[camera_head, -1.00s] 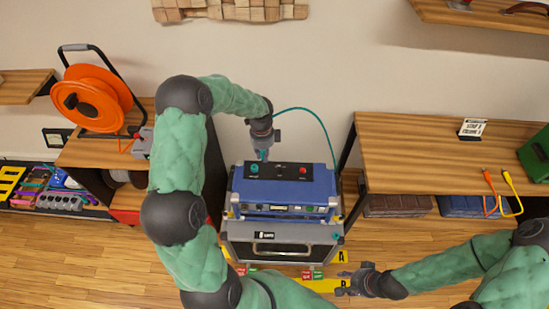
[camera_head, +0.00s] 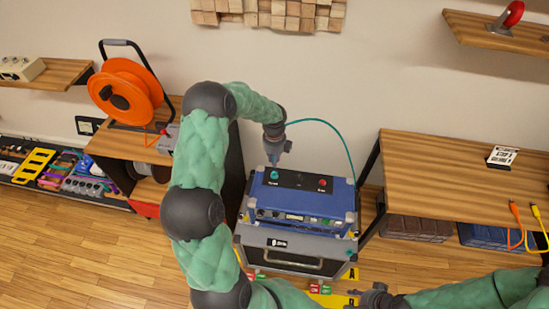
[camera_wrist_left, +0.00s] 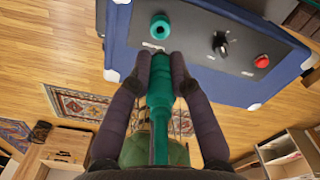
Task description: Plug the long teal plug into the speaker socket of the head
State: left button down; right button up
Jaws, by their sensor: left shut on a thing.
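The blue head (camera_head: 345,200) sits on top of the grey speaker cabinet (camera_head: 265,258). Its black top panel carries a teal ring-shaped socket (camera_head: 274,174) at the left, which shows near the top of the left wrist view (camera_wrist_left: 160,27). My left gripper (camera_head: 274,154) is shut on the long teal plug (camera_wrist_left: 161,90), above the back left of the panel. In the left wrist view the plug's front end points toward the socket and appears apart from it; its tip is partly between the fingers. My right gripper (camera_head: 368,298) is at the bottom edge, its fingers unclear.
A black knob (camera_wrist_left: 221,43) and a red knob (camera_wrist_left: 262,61) share the panel with the socket. A teal cable (camera_head: 335,130) arcs from the left gripper to behind the head's right side. A wooden bench (camera_head: 450,180) stands right; an orange cable reel (camera_head: 135,85) stands left.

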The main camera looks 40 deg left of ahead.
pick_arm(q)
jog(key=shift+f+b, duration=1.7)
jog(key=shift+f, duration=0.75)
jog(key=shift+r, duration=0.1)
jog(key=shift+f, duration=1.25)
dwell(0.5)
jog(key=c, duration=1.1)
grip_release()
jog(key=shift+o, duration=0.2)
